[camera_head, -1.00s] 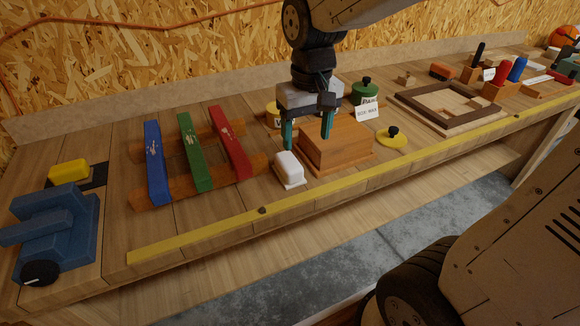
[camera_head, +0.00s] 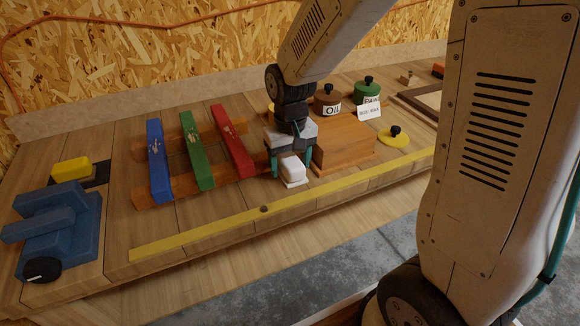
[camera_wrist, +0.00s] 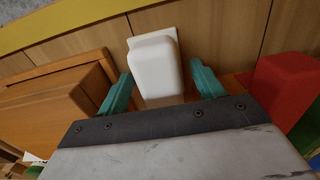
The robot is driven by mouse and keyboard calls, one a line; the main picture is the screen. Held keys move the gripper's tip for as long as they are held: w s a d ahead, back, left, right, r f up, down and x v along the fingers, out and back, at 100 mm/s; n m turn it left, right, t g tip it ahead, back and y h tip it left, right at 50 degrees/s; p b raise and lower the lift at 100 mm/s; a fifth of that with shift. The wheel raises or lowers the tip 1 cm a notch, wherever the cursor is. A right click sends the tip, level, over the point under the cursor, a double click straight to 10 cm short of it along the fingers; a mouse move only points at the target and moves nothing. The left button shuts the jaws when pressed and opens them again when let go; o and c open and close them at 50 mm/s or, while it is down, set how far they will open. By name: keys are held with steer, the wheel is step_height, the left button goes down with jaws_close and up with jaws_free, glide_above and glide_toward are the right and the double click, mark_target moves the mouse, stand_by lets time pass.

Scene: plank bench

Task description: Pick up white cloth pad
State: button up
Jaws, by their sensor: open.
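The white cloth pad (camera_head: 291,168) is a small white block with rounded edges on a thin pale base. It stands on the bench just left of the wooden box. My gripper (camera_head: 288,168) is low at the pad, with a teal finger on its left and another on its right. In the wrist view the pad (camera_wrist: 155,65) lies between the two open fingers of my gripper (camera_wrist: 160,90), with a gap to each side. The pad's near end is hidden behind the gripper body in the wrist view.
A wooden box (camera_head: 343,146) stands close to the right of the pad. A red bar (camera_head: 232,143) on wooden rails is to the left, beside green and blue bars. A yellow strip (camera_head: 200,237) runs along the front edge. Labelled tins (camera_head: 327,98) stand behind.

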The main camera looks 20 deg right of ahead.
steer(key=shift+f, duration=0.1)
steer(key=c, duration=0.9)
